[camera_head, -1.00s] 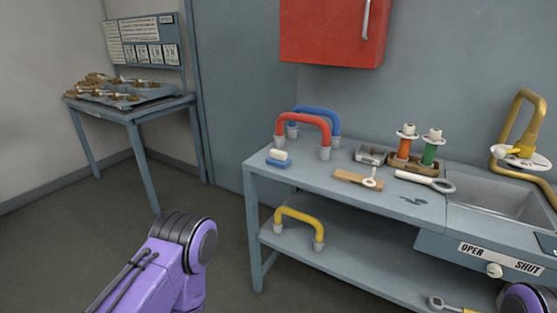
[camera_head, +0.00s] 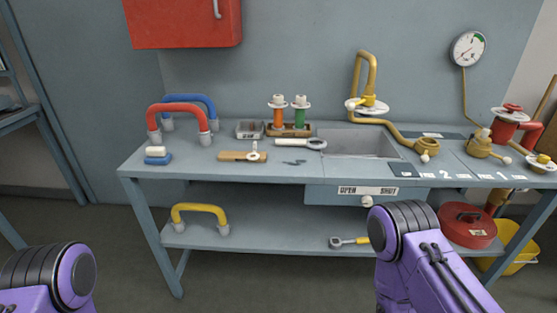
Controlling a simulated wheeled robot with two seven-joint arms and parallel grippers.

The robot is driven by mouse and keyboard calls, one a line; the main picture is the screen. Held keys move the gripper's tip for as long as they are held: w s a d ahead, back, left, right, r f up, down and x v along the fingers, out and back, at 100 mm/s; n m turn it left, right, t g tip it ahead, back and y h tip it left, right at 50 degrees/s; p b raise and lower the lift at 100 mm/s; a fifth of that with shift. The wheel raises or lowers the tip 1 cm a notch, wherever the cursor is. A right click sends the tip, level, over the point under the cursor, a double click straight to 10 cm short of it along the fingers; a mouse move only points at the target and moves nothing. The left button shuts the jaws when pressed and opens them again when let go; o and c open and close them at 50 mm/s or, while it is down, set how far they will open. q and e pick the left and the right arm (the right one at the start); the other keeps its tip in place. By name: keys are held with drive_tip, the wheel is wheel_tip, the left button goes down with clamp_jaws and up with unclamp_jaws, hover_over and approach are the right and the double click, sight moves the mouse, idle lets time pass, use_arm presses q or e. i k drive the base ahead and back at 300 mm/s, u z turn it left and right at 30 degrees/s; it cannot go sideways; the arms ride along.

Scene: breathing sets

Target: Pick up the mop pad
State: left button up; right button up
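A small blue block with a white top (camera_head: 157,155) lies on the left end of the workbench top (camera_head: 190,170); it looks like the mop pad, but I cannot be sure. It sits just in front of the red-handled arch. Nothing holds it. Only purple links of my two arms show, at the lower left and lower right. Neither gripper is in view.
Red (camera_head: 180,107) and blue (camera_head: 192,99) arches stand behind the pad. A wooden block (camera_head: 238,156), a dark patch (camera_head: 294,162) and a sink (camera_head: 357,143) are to its right. A yellow arch (camera_head: 200,208) is on the lower shelf. A yellow bucket (camera_head: 515,255) stands right.

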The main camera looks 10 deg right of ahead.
sight(155, 155)
drive_tip(key=u, duration=2.2)
drive_tip(key=i, duration=1.9)
drive_tip(key=z, duration=1.75)
